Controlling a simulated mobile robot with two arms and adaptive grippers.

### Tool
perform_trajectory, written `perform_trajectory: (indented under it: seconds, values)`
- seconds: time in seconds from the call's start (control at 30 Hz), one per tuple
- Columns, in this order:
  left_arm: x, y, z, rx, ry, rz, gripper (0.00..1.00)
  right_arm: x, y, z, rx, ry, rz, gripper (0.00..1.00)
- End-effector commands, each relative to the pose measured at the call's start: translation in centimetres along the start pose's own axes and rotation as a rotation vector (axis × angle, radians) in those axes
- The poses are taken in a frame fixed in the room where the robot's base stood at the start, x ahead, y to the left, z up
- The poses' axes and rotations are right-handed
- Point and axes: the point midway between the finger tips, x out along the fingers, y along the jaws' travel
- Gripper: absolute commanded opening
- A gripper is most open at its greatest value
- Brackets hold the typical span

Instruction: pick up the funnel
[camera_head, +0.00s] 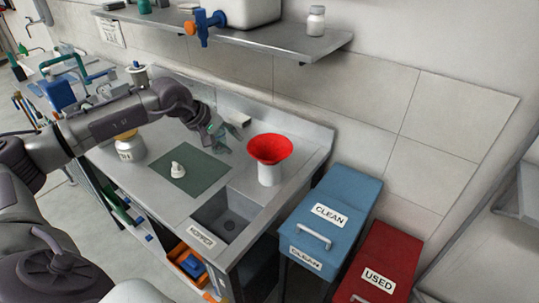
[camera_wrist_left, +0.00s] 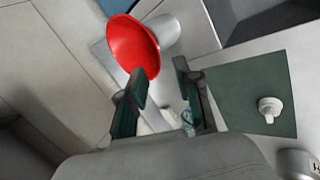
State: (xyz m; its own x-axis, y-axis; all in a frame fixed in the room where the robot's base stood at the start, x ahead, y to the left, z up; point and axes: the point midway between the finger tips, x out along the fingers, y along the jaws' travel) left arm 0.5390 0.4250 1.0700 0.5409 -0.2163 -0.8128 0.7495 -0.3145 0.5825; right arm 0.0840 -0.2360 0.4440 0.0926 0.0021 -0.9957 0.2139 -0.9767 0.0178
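The red funnel (camera_head: 269,147) sits upright in the mouth of a white cylindrical container (camera_head: 269,175) on the steel counter, right of the green mat. My left gripper (camera_head: 221,137) is above the counter, just left of the funnel and apart from it. In the left wrist view the funnel (camera_wrist_left: 130,44) lies beyond my left gripper (camera_wrist_left: 161,82), mostly ahead of the left finger. The two fingers are spread with nothing held between them. The white container (camera_wrist_left: 168,30) shows partly behind the funnel. My right gripper is not in view.
A small white object (camera_head: 177,170) stands on the green mat (camera_head: 205,180). A labelled jar (camera_head: 130,147) stands left. A shelf (camera_head: 290,41) overhangs behind. Blue (camera_head: 345,195) and red (camera_head: 385,250) bins stand right.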

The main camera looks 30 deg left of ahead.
Motion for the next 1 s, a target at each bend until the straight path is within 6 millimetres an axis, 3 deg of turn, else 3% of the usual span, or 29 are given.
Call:
perform_trajectory:
  seconds: [0.3,0.53,0.73,1.0]
  values:
    - [6.0,0.3,0.3,-0.004,-0.009,0.001,0.33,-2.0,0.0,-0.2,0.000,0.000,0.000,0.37]
    - [7.8,0.3,0.3,-0.004,-0.008,0.002,0.33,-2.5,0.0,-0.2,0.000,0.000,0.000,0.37]
    - [10.3,1.0,0.1,-0.006,-0.010,0.002,0.33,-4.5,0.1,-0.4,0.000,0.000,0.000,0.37]
    - [12.8,0.7,0.0,-0.004,-0.006,0.002,0.33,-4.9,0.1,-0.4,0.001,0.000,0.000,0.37]
